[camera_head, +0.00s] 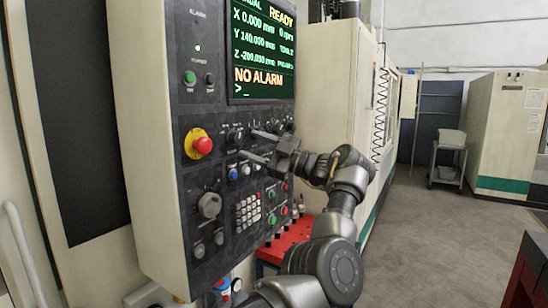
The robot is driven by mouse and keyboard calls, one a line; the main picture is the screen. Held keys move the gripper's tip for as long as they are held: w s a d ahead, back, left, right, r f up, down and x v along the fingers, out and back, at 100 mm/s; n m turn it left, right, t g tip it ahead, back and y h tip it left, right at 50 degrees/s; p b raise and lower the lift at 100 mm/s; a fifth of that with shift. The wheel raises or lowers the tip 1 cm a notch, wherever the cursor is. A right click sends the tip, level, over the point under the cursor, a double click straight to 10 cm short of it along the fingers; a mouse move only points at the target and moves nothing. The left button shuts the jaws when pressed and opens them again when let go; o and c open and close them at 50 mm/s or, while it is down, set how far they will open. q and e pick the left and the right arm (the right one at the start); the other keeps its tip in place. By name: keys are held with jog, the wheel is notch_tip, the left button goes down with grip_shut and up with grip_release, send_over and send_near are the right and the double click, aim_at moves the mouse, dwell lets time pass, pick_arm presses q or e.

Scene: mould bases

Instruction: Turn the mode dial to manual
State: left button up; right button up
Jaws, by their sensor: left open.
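The control panel (170,100) of a machine fills the left of the head view. A black knob, perhaps the mode dial (234,135), sits below the screen; its label is too small to read. My left gripper (250,144) is open, its two fingers pointing left at the panel. The upper fingertip is just right of this knob, and the lower is below and right of it. I cannot tell whether they touch anything. Other knobs behind the fingers are partly hidden. The screen (262,50) shows a cut-off word ending in "UAL", then "READY" and "NO ALARM". My right gripper is not in view.
A red emergency button (202,146) on a yellow ring is left of the knob. A large grey dial (209,205) and a keypad (248,210) lie below. A red surface (288,248) stands beside the panel's lower edge.

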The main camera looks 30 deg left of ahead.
pick_arm(q)
jog(key=b+v, duration=0.1)
jog(key=v, duration=0.6)
jog(key=shift+d+b, duration=0.3)
jog(key=shift+b, duration=0.1)
